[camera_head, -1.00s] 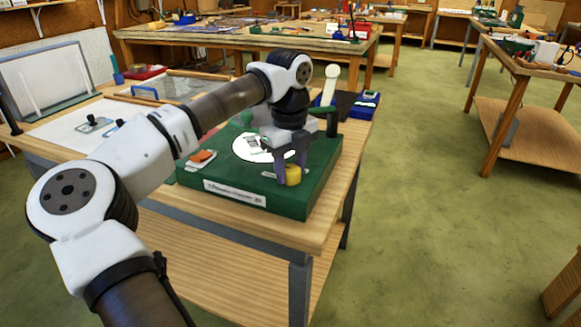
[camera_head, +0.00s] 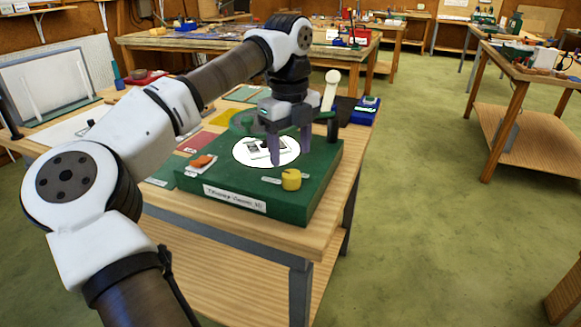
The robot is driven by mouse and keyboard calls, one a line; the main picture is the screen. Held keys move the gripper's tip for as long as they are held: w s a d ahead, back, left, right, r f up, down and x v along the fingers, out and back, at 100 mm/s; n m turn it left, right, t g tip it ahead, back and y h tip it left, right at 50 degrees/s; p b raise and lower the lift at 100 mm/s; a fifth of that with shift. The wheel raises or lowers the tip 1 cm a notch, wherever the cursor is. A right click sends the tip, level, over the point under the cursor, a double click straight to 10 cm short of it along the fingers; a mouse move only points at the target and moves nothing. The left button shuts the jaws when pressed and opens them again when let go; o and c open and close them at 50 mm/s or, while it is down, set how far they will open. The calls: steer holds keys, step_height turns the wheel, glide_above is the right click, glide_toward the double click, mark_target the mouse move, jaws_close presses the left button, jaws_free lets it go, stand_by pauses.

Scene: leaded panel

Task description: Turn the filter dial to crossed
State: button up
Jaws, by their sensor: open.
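The filter dial looks to be the yellow knob (camera_head: 291,180) at the front right of the green instrument base (camera_head: 320,185). A small pale label lies beside the knob, its text too small to read. My gripper (camera_head: 289,150) is open and empty, fingers pointing down. It is above and behind the yellow knob, apart from it, over the right side of the white round stage (camera_head: 245,152). A small dark-and-white piece lies on the stage, partly behind the fingers. An orange knob (camera_head: 202,161) sits on a pale plate at the base's left.
The base stands on a wooden bench (camera_head: 290,240). A dark post (camera_head: 332,128) and a pale-headed upright part (camera_head: 330,90) stand at its back right. A blue box (camera_head: 366,112) is behind. Colored sheets lie to the left. Green floor is open at right.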

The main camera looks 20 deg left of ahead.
mark_target(289, 174)
step_height(289, 174, up, 8)
steer(key=shift+f, duration=0.15)
steer(key=shift+s, duration=0.1)
